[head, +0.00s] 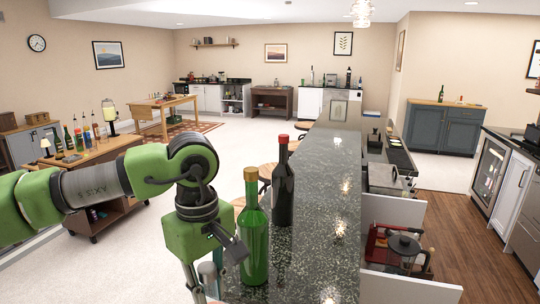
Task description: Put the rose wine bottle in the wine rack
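A green bottle (253,240) with a gold cap stands upright on the dark speckled bar counter (318,190). A dark bottle (283,192) with a red cap stands just behind it. Neither shows a clear rose colour, so I cannot pick out the rose wine bottle. No wine rack can be made out with certainty. My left gripper (204,290) points down at the counter's near left end, left of the green bottle, and its tips are cut off by the lower edge. A grey capped object (208,270) shows beside its finger, and I cannot tell whether it is held. My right gripper is not in view.
An open drawer (393,287) with a glass pot (404,248) is at the counter's right. A glass-door cooler (489,168) stands at far right. A wooden cart (100,152) with several bottles stands at left. Stools line the counter's left side. The counter beyond the bottles is mostly clear.

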